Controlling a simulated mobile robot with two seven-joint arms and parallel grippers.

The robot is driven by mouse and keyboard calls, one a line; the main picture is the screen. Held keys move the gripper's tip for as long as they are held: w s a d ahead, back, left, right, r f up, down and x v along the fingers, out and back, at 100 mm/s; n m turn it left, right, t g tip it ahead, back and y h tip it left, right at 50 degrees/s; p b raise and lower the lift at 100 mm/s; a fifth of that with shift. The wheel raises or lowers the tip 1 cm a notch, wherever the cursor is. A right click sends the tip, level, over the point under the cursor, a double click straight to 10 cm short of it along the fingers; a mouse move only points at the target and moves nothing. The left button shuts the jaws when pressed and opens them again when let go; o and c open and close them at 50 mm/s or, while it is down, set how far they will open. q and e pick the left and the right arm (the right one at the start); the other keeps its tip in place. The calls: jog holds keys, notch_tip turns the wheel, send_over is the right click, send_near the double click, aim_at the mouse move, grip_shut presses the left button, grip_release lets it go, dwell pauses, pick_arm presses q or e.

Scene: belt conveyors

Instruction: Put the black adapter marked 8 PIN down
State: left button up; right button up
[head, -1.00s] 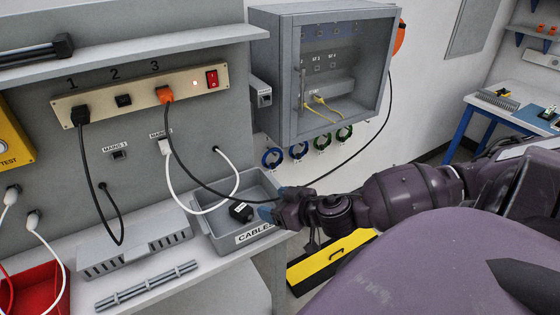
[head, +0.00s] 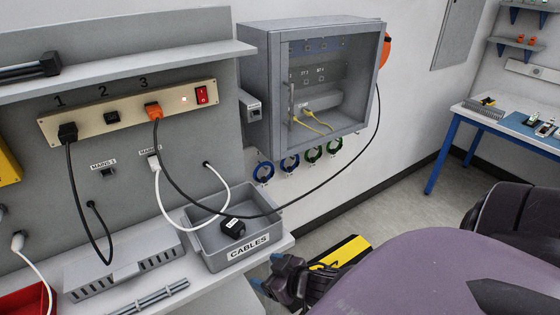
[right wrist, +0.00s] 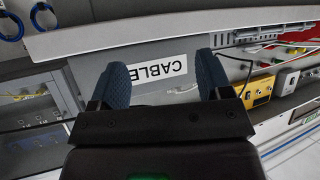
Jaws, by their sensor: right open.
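The label is too small to read. My right gripper (head: 262,287) is below and in front of the bin, apart from the adapter and empty. In the right wrist view its two blue fingertips (right wrist: 161,82) are spread apart, with the CABLES label beyond them. The adapter does not show in that view. My left gripper is not in view.
A power strip (head: 130,112) with sockets 1, 2 and 3 is on the wall panel. A grey cabinet (head: 262,90) hangs to its right. Black and white cables droop over the bin. A yellow-black item (head: 345,250) is on the floor.

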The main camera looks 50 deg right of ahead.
jog(key=s+a+f+m+h, duration=0.1)
jog(key=s+a+f, duration=0.1)
jog(key=s+f, duration=0.4)
jog(key=shift+a+f+g+h, duration=0.25)
jog(key=shift+f+g+h, duration=0.15)
jog(key=shift+f, duration=0.35)
